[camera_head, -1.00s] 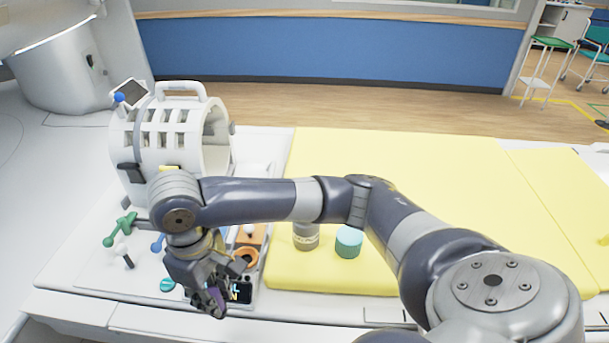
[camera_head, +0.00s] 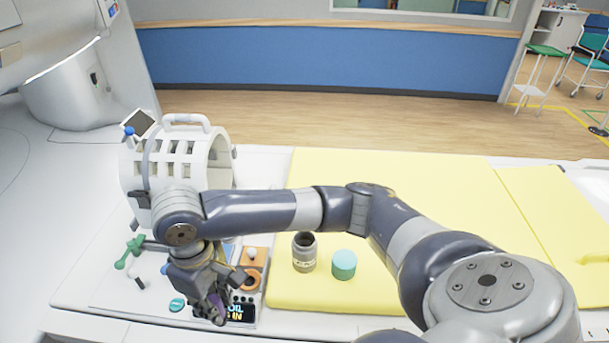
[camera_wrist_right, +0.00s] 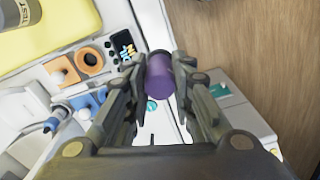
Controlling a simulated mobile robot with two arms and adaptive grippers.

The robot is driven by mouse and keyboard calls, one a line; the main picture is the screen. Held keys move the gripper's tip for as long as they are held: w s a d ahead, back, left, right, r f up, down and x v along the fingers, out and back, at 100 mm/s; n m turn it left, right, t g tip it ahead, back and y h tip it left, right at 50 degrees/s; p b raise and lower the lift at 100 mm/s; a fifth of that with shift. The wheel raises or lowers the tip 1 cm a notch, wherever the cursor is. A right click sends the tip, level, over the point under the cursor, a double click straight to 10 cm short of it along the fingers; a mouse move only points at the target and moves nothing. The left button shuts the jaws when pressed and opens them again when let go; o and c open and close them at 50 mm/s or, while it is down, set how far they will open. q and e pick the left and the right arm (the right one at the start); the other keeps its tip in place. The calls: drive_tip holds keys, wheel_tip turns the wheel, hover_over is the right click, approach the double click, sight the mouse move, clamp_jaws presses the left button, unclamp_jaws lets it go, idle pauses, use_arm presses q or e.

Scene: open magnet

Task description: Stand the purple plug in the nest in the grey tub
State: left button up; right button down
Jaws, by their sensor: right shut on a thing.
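The purple plug (camera_wrist_right: 160,72) is between the fingers of my right gripper (camera_wrist_right: 160,66) in the right wrist view. In the head view my right gripper (camera_head: 214,300) points down over the front left of the bench, and only a sliver of the plug (camera_head: 216,313) shows. The gripper is shut on the plug. The grey tub (camera_head: 304,260) stands upright on the yellow pad, right of the gripper, with a dark open top. Its label part shows at the top left of the wrist view (camera_wrist_right: 18,14). The nest inside cannot be made out. My left gripper is not in view.
A teal cylinder (camera_head: 344,265) stands just right of the tub. Behind my arm is a white slotted coil housing (camera_head: 178,152). An orange block with a ring (camera_head: 253,281) and a black display (camera_head: 241,312) lie near the gripper. The yellow pad (camera_head: 420,200) is mostly clear.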

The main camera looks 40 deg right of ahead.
drive_tip(key=shift+r+p, duration=1.9)
drive_tip(key=shift+p, duration=0.15)
drive_tip(key=shift+r, duration=2.4)
drive_tip(key=w+d, duration=0.3)
drive_tip(key=d, duration=2.3)
drive_tip(key=shift+w+d, duration=0.2)
drive_tip(key=shift+d, duration=0.2)
drive_tip(key=shift+f+b, duration=0.15)
drive_tip(key=shift+b, duration=0.15)
wheel_tip(320, 180, down, 10)
drive_tip(key=b, duration=0.1)
drive_tip(key=shift+b, duration=0.3)
